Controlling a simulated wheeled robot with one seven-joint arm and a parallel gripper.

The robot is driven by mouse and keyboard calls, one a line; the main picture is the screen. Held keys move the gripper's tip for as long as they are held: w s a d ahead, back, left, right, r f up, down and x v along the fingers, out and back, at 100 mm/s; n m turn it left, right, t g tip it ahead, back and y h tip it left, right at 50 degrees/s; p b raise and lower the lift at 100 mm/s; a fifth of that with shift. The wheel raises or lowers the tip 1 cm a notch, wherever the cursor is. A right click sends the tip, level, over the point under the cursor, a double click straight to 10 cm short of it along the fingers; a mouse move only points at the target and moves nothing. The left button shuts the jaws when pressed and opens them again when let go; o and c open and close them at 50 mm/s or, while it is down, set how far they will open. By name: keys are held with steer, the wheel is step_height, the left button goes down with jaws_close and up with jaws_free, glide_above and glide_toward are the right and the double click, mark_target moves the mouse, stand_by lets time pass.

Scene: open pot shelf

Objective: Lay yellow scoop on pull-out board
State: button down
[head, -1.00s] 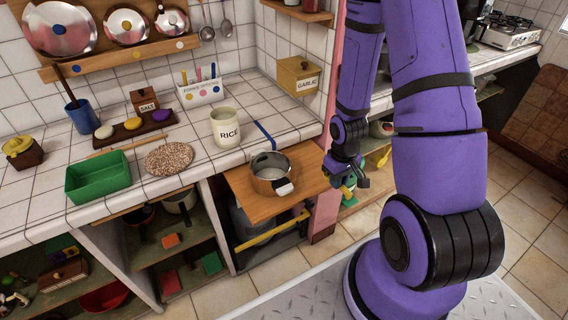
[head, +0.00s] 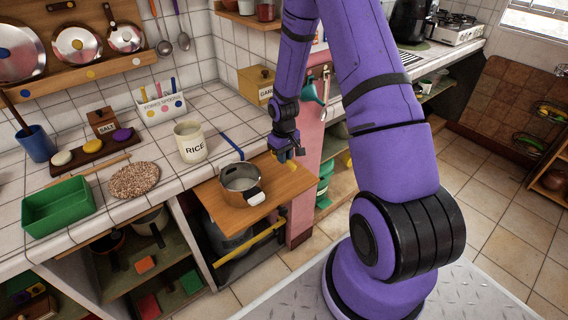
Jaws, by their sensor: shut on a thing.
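My gripper (head: 286,151) is above the back right part of the wooden pull-out board (head: 283,181). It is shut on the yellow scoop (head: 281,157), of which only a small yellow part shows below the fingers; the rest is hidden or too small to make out. The scoop appears to be above the board, but I cannot tell whether it touches it. A copper-sided pot (head: 240,184) with a white-and-black handle stands on the left part of the board.
The right part of the board is bare. A rice canister (head: 190,142), a round woven mat (head: 134,180) and a green tray (head: 58,206) are on the tiled counter. A pink post (head: 303,203) stands right of the board. A yellow bar (head: 250,243) crosses the opening below.

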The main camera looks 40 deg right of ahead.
mark_target(284, 170)
steer(key=shift+f, duration=1.75)
steer(key=c, duration=1.1)
jaws_free()
steer(key=shift+f, duration=0.15)
